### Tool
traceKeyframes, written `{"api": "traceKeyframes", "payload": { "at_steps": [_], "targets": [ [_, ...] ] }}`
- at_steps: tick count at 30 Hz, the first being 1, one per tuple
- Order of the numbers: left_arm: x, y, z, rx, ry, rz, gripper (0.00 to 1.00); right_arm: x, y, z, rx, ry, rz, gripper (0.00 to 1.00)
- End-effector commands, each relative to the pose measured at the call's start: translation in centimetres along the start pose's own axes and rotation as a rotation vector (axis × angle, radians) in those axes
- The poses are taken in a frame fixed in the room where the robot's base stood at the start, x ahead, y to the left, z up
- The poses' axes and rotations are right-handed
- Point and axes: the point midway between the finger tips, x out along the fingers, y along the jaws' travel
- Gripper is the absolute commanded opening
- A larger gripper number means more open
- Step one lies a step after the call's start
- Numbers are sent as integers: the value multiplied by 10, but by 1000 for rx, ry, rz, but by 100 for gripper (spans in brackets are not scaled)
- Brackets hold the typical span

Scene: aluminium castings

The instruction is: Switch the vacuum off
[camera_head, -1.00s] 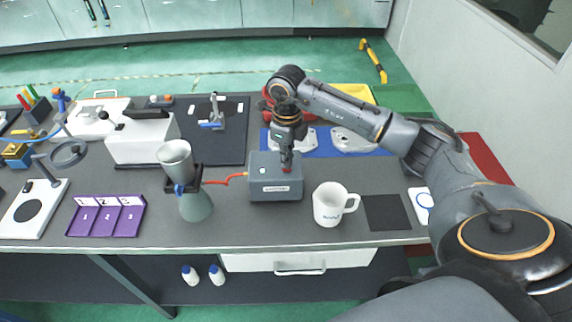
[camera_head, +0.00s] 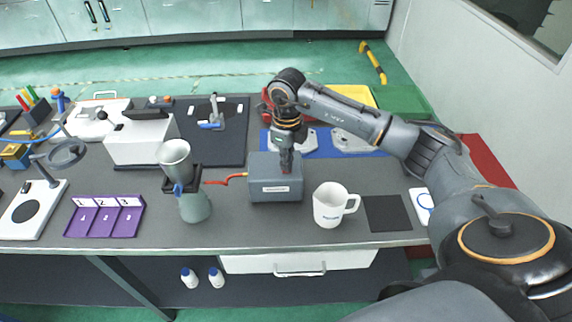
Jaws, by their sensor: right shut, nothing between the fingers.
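The vacuum unit is a grey box (camera_head: 268,190) with a pale label on its front, in the middle of the bench. A red hose (camera_head: 226,180) runs from its left side to a filter flask (camera_head: 195,207) with a grey funnel (camera_head: 175,159) on it. My right gripper (camera_head: 286,170) points straight down with its shut, empty fingertips at the right part of the box's top. The fingers cover most of the spot where a red button sits. No green light shows on the box top. My left gripper is not in view.
A white jug (camera_head: 328,206) stands close to the right of the box, beside a dark square mat (camera_head: 387,213). A purple numbered tray (camera_head: 104,217) lies at the left. Behind are a blue mat with castings (camera_head: 352,141) and a white instrument (camera_head: 143,141).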

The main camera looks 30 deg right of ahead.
Motion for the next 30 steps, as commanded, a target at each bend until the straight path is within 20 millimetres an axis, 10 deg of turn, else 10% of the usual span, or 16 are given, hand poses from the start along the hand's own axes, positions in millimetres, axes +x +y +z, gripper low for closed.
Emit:
{"api": "traceKeyframes", "payload": {
  "at_steps": [30],
  "targets": [
    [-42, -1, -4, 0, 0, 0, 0, -69, 1, -1, -1, 5, 2, 0]
  ]
}}
